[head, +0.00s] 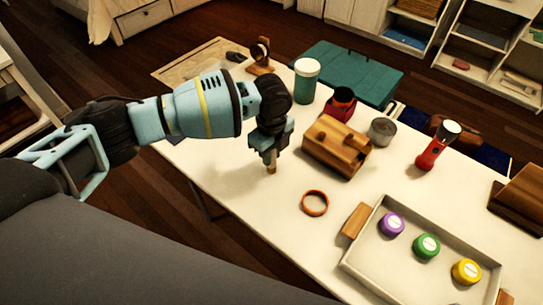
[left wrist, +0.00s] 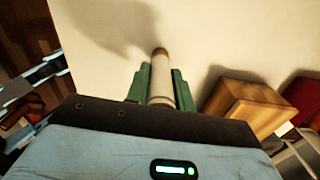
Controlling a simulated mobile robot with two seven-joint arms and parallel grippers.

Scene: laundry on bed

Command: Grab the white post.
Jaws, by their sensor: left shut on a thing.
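The white post (left wrist: 160,85) is a slim pale cylinder with a brownish end, seen in the left wrist view between my green fingers. My left gripper (left wrist: 160,88) is shut on it. In the head view my left gripper (head: 270,152) points down over the near left part of the white table. There the lower end of the post (head: 271,168) shows below the fingers, and the rest is hidden by them. I cannot tell whether that end touches the tabletop. My right gripper is not in view.
An orange ring (head: 315,203) lies in front. A tray (head: 372,268) with purple, green and yellow round pieces is at lower right. A red flashlight (head: 432,152) stands further right.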

